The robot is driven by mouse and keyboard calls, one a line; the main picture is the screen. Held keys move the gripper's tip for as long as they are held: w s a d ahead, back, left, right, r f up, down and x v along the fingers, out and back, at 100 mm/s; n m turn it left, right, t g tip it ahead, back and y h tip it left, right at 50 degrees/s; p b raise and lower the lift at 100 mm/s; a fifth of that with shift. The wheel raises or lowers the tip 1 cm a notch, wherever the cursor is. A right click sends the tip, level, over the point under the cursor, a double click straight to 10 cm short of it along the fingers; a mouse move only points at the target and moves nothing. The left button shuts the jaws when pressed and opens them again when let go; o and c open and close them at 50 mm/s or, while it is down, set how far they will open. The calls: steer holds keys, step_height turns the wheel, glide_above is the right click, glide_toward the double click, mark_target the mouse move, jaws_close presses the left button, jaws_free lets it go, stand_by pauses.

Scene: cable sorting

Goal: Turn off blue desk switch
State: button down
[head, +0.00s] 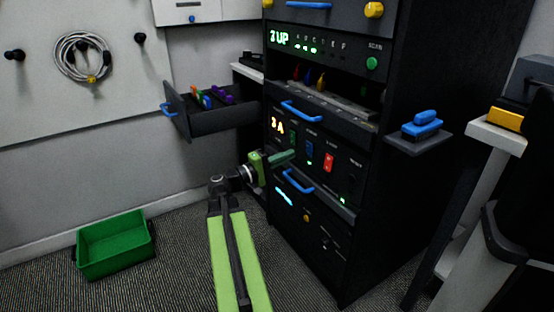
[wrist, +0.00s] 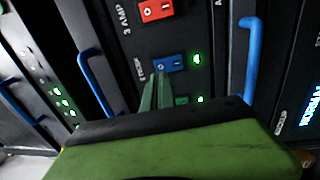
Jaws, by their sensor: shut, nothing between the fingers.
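The blue desk switch (wrist: 174,63) is a small rocker on the black rack panel, with a white label beside it. It also shows as a small blue patch in the head view (head: 309,150). A green light (wrist: 197,58) glows next to it. My green gripper (wrist: 160,78) is shut and empty, its fingertips at the lower left edge of the switch in the wrist view and covering part of it. I cannot tell whether they touch it. In the head view my gripper (head: 292,155) reaches in front of the panel, left of the switch.
A red switch (wrist: 156,10) is close to the blue one. Blue drawer handles (head: 301,111) stick out above and below (head: 298,182) the panel. An open drawer (head: 212,118) juts out at left. A green bin (head: 115,245) stands on the floor.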

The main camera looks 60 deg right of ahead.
mark_target(309, 146)
steer(key=x, duration=0.6)
steer(key=shift+d, duration=0.1)
steer(key=shift+s+d+r+p, duration=0.15)
steer(key=shift+s+p, duration=0.1)
steer(key=shift+p, duration=0.25)
steer(key=shift+w, duration=0.2)
steer(key=r+p+v, duration=0.1)
steer(key=r+v, duration=0.2)
steer(key=v, duration=1.1)
